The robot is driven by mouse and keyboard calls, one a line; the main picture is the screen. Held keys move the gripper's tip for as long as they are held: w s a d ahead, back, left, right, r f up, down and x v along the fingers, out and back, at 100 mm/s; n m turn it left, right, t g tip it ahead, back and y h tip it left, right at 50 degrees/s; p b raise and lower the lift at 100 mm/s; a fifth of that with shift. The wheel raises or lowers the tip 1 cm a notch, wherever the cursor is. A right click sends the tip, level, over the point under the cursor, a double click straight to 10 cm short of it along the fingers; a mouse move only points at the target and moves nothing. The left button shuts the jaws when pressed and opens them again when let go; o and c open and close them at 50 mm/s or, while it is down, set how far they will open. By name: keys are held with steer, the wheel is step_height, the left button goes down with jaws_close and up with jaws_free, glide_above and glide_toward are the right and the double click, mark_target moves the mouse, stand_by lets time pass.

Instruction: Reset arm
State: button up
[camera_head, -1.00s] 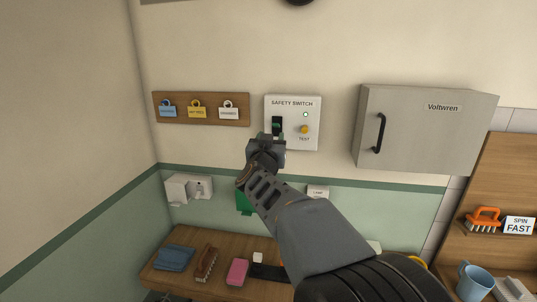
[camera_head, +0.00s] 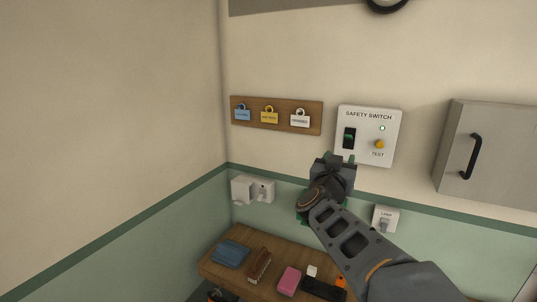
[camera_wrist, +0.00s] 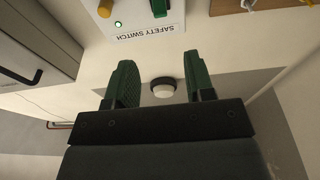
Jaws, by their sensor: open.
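My gripper (camera_head: 335,160) is in front of the wall, just below and left of the safety switch panel (camera_head: 368,120). In the wrist view my gripper (camera_wrist: 160,82) shows two green fingers spread apart with nothing between them. The white panel (camera_wrist: 146,18) is upside down there, beyond the fingertips. My arm reaches up from the lower right and hides part of the wall.
A wooden board with coloured tags (camera_head: 276,116) hangs left of the panel. A grey cabinet (camera_head: 490,155) is at the right. Below are a wall socket (camera_head: 253,189), a lamp switch (camera_head: 385,218) and a wooden shelf (camera_head: 225,262) with a blue cloth (camera_head: 230,254), brush (camera_head: 259,264) and pink sponge (camera_head: 289,281).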

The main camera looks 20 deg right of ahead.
steer(key=w+a+f+n+g+y, duration=0.1)
steer(key=a+f+n+y, duration=0.4)
steer(key=a+f+y, duration=0.7)
steer(key=s+a+f+n+g+y, duration=0.1)
steer(key=s+f+g, duration=0.3)
steer(key=s, duration=0.4)
steer(key=s+a+f+n+g+y, duration=0.1)
steer(key=s+a+f+n+g, duration=0.1)
steer(key=s+a+f+g, duration=0.2)
steer(key=s+f+g, duration=0.1)
steer(key=s+f, duration=0.2)
steer(key=s, duration=0.1)
steer(key=shift+s+f+n, duration=0.2)
steer(key=shift+f+n, duration=0.05)
steer(key=shift+n, duration=0.15)
